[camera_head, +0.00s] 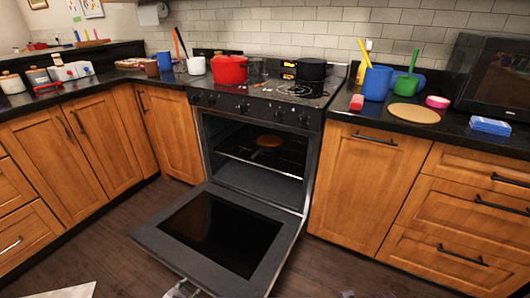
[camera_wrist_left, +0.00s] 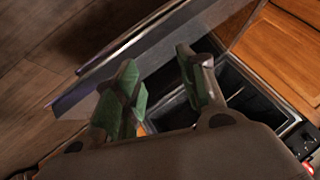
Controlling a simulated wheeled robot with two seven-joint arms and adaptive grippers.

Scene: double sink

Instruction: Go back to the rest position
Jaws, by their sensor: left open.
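My left gripper (camera_wrist_left: 158,84) shows in the left wrist view with its two green-padded fingers apart and nothing between them. Behind the fingers in that view are the open oven door and part of the oven cavity. In the head view a small part of what may be this gripper shows at the bottom edge, below the door. My right gripper is not in view. The oven (camera_head: 252,150) stands open, its door (camera_head: 163,238) folded down.
The lowered door juts into the wooden floor (camera_head: 120,229). Wooden cabinets flank the oven. A red pot (camera_head: 229,70) and a black pot (camera_head: 311,70) stand on the stove. Blue cup (camera_head: 376,84), green cup (camera_head: 406,85), round board (camera_head: 413,113) and microwave (camera_head: 497,78) stand on the right counter.

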